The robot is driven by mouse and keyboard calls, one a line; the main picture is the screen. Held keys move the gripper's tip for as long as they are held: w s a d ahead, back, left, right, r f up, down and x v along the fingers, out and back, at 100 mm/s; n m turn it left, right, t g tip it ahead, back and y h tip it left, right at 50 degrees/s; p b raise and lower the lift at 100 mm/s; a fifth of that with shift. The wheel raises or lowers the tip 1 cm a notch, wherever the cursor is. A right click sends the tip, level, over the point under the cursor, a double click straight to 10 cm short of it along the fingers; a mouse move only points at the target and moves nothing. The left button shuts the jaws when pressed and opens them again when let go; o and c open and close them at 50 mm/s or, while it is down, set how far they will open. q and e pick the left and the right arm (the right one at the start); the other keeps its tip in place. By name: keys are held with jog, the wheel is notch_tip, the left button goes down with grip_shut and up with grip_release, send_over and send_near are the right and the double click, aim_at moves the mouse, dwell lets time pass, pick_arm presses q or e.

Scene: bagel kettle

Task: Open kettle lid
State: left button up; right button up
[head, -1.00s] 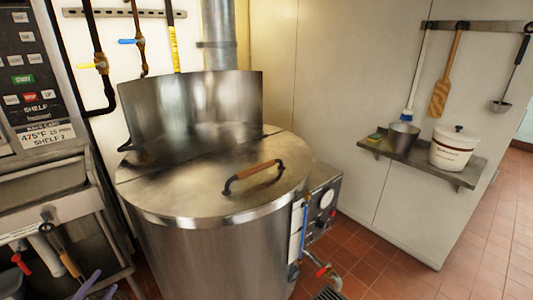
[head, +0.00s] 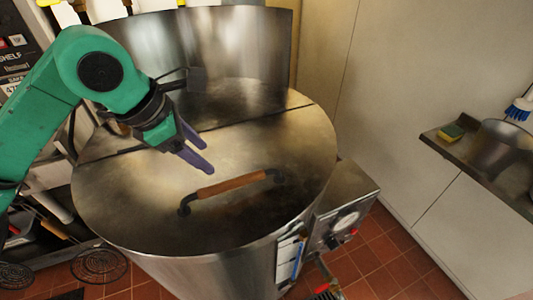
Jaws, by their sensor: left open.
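The large steel kettle (head: 190,268) stands in the middle of the head view. Its round flat lid (head: 265,150) lies closed on top. A handle with a wooden grip (head: 230,187) and dark ends is fixed on the front part of the lid. My left gripper (head: 207,168) is above the lid, just behind and left of the handle in the picture. Its purple fingers are open and empty, apart from the handle. My right gripper is not in view.
A curved steel guard (head: 245,45) rises behind the lid. A control box with a gauge (head: 345,215) sits at the kettle's right.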

pick_arm(q)
jog(key=p, duration=0.2)
send_near(228, 182)
jog(key=p+x, duration=0.1)
jog(key=x, duration=0.7)
jog(key=shift+d, duration=0.15)
jog(key=shift+f, duration=0.5)
jog(key=c, duration=0.9)
grip_shut()
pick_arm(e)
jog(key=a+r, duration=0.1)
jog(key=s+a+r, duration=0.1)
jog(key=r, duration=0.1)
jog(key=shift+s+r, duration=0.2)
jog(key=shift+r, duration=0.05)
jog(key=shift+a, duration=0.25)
pick_arm(q)
jog(key=shift+w, duration=0.1)
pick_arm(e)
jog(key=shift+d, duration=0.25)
